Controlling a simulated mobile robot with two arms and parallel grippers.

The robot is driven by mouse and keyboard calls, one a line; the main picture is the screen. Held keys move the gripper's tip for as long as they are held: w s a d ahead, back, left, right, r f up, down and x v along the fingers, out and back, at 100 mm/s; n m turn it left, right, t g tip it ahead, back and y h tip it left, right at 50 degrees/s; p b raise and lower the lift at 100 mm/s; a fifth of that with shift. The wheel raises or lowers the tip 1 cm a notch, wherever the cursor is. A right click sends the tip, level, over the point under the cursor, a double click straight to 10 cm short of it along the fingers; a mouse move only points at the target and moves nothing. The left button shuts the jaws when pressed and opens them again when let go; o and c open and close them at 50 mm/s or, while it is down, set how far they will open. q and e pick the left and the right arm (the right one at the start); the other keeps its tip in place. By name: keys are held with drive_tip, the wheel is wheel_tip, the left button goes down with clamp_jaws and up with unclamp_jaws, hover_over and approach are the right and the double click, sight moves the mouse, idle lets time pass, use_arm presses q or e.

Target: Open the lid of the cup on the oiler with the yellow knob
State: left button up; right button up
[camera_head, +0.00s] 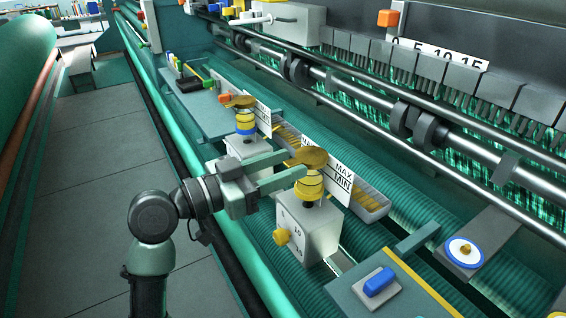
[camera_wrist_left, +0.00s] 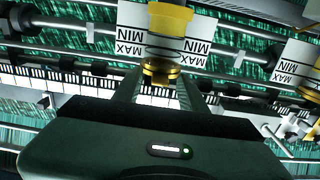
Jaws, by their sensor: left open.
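The oiler with the yellow knob is a light grey box (camera_head: 312,232), with the knob (camera_head: 281,236) low on its left side. A yellow cup (camera_head: 309,187) stands on top, with a round brass lid (camera_head: 308,157) over it. The lid shows in the left wrist view (camera_wrist_left: 160,72), where the picture is upside down. My left gripper (camera_head: 296,164) is open beside the cup, its fingers pointing at the lid's level. In the wrist view its fingers (camera_wrist_left: 155,88) lie either side of the lid's line; contact cannot be told. My right gripper is not in view.
A second oiler (camera_head: 247,146) with a blue and yellow cup stands farther back. White MAX/MIN cards (camera_head: 340,178) stand behind the cups. A blue button block (camera_head: 379,281) is at front right. Dark rollers and metal bars run behind. The grey floor at left is clear.

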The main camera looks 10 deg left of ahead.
use_arm(q)
clamp_jaws()
idle(1.4)
